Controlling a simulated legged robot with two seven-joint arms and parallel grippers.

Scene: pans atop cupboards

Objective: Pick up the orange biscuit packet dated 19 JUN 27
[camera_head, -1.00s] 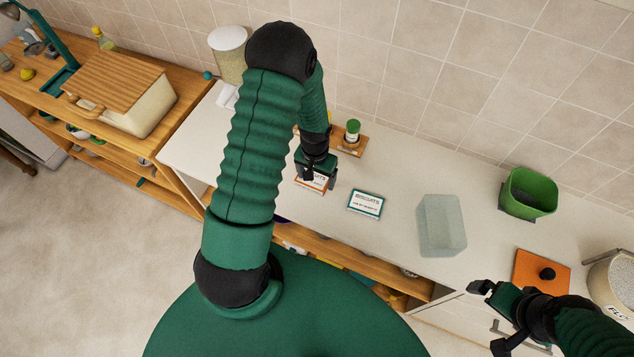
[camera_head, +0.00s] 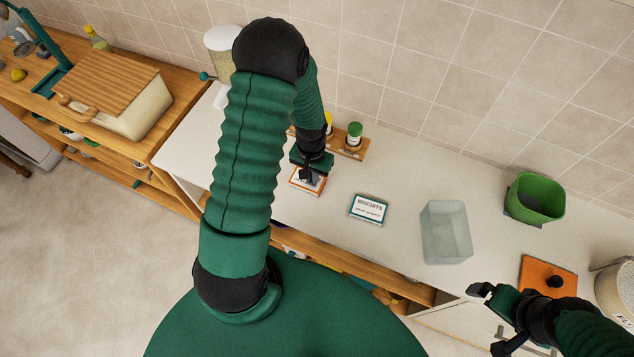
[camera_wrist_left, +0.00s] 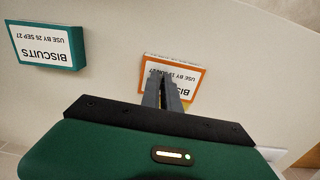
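The orange-edged biscuit packet (camera_head: 300,189) lies on the white counter under my left gripper. In the left wrist view the orange packet (camera_wrist_left: 190,78) shows an upside-down label, partly hidden by my fingers, reading "USE BY 19" with the month covered. My left gripper (camera_head: 308,177) has its fingers together. In the left wrist view its fingertips (camera_wrist_left: 165,76) overlap the packet's face, with no packet seen between them; contact is unclear. My right gripper (camera_head: 486,318) is open and empty.
A wooden rack with jars (camera_head: 351,146) is behind my left gripper. Counter between the teal packet and bin is clear.

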